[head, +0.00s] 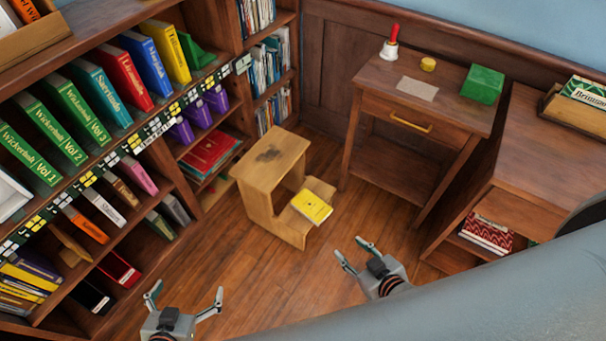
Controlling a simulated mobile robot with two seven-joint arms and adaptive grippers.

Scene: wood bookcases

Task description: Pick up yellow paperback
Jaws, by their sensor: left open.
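The yellow paperback (312,207) lies flat on the lower step of a wooden step stool (270,163), its cover facing up. My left gripper (186,294) is at the bottom of the head view, open and empty, below and to the left of the stool. My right gripper (355,252) is below and to the right of the paperback, with its fingers apart and nothing between them. Both grippers are clear of the paperback. Another yellow book (171,52) stands upright on the bookcase's upper shelf.
A bookcase (150,150) full of books runs along the left. A small desk (425,97) with a bell (390,45) and a green box (482,84) stands at the back. A wooden cabinet (545,150) is at the right. The wooden floor (260,275) between is clear.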

